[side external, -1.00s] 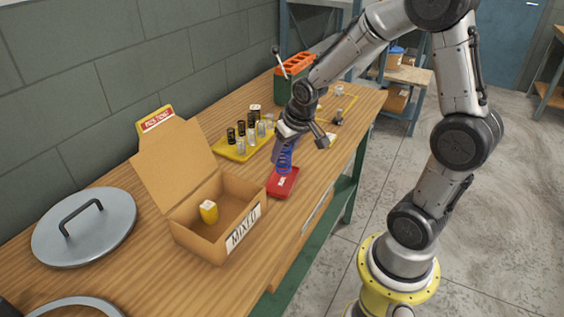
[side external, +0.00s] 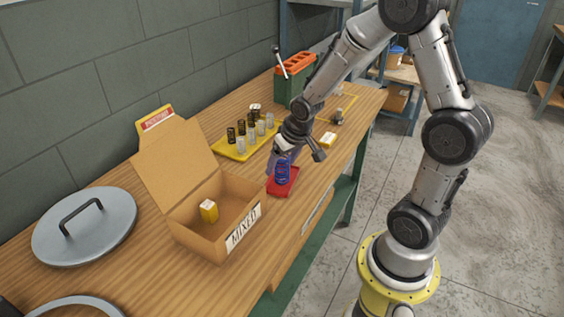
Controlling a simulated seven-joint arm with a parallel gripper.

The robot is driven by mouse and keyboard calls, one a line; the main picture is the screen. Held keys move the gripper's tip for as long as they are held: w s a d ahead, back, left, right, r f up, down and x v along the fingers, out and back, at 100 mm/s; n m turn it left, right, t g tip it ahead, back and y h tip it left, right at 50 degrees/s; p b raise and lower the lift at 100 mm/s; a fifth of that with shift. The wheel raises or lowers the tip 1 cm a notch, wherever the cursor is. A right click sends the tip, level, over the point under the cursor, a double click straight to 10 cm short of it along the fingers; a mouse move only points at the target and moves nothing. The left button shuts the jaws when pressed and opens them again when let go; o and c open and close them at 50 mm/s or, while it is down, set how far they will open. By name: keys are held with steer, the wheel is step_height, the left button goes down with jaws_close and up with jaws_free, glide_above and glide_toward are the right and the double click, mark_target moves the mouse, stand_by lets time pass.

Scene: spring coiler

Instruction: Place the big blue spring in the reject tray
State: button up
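The big blue spring (side external: 283,172) stands roughly upright over the small red reject tray (side external: 284,190), near the table's front edge in the side external view. My gripper (side external: 279,169) points down at the spring from above and is shut on it. The gripper body partly hides the spring's top. The lower coils are at or just above the tray floor; I cannot tell whether they touch it.
An open cardboard box marked MIXED (side external: 190,237), holding a yellow-and-white block (side external: 208,210), stands left of the tray. A yellow tray (side external: 234,153) with several small springs lies behind. A yellow-and-white block (side external: 328,139) lies right of the gripper.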

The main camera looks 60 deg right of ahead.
steer(key=v, duration=1.2)
steer(key=s+a+r+n+t+y, duration=0.1)
steer(key=s+a+r+n, duration=0.3)
steer(key=s+a, duration=0.6)
steer(key=s+r, duration=0.1)
steer(key=s, duration=0.3)
steer(key=shift+s+r+y, duration=0.15)
steer(key=shift+s+y, duration=0.05)
steer(key=shift+y, duration=0.2)
